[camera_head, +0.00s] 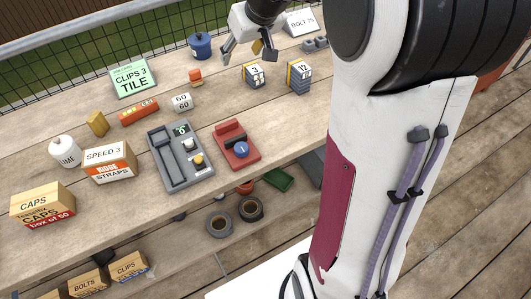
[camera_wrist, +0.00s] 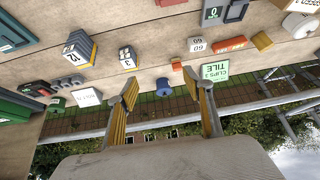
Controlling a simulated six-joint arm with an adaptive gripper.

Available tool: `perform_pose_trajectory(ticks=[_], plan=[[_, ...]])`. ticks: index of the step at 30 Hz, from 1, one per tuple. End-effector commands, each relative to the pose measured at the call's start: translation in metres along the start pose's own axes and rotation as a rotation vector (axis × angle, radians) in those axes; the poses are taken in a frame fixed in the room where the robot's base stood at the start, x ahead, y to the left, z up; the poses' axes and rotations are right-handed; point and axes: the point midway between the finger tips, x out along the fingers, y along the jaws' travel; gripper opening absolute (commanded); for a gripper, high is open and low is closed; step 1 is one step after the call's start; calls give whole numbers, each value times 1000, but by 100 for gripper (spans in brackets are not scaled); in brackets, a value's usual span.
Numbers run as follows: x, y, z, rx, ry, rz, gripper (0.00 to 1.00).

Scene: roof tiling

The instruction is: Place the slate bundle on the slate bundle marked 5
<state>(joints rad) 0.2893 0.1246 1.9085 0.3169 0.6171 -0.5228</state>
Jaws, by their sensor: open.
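A slate bundle marked 3 (camera_head: 254,76) stands on the table near its far side. A slate bundle marked 12 (camera_head: 298,77) stands just to its right. Both also show in the wrist view, the 3 bundle (camera_wrist: 127,59) nearer the fingers and the 12 bundle (camera_wrist: 79,49) to the left. I see no bundle marked 5 in either view. My gripper (camera_head: 247,48) is open and empty, above the far part of the table, just behind the 3 bundle in the head picture. Its spread fingers (camera_wrist: 164,72) also show in the wrist view.
A blue pot (camera_head: 200,46) and an orange block (camera_head: 195,76) stand left of my gripper. A BOLTS card (camera_head: 300,22) stands at the far right. A grey tray (camera_head: 166,165), a red tool (camera_head: 233,143) and several boxes occupy the nearer table. A mesh fence runs behind.

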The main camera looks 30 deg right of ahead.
Motion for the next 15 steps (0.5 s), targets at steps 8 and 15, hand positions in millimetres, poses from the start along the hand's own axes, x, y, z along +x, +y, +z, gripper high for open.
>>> perform_pose_trajectory(ticks=[8,15], plan=[[-50,-41,35,-9,-11,-8,51],[-87,-69,72,-10,-22,-9,51]])
